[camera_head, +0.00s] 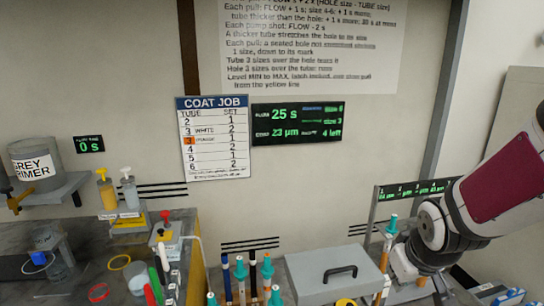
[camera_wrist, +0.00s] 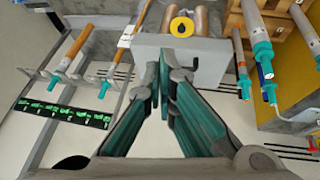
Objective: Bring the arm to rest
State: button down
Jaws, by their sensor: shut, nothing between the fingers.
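My arm shows at the right edge of the head view, with a dark red link above pale grey joints; it reaches down toward the bench. My gripper (camera_wrist: 158,78) shows in the wrist view with its teal fingers shut, tips together and nothing between them. I cannot tell how far the tips are from the box. The gripper's fingers cannot be made out in the head view.
In the wrist view, a rack with orange-brown rods (camera_wrist: 82,48) stands left above a green-lit display (camera_wrist: 64,115). Teal-tipped rods (camera_wrist: 262,52) stand right.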

jog(key=s+a+r+m, duration=0.1)
jog(key=s+a+r, duration=0.2)
jog(key=s+r, duration=0.3)
jog(key=s+a+r+m+g+y, duration=0.1)
jog(key=s+a+r, duration=0.2)
jog(key=s, duration=1)
notch_tip(320, 180, up, 4)
jog(key=shift+s+a+f, duration=0.15)
jog(key=shift+a+f, duration=0.05)
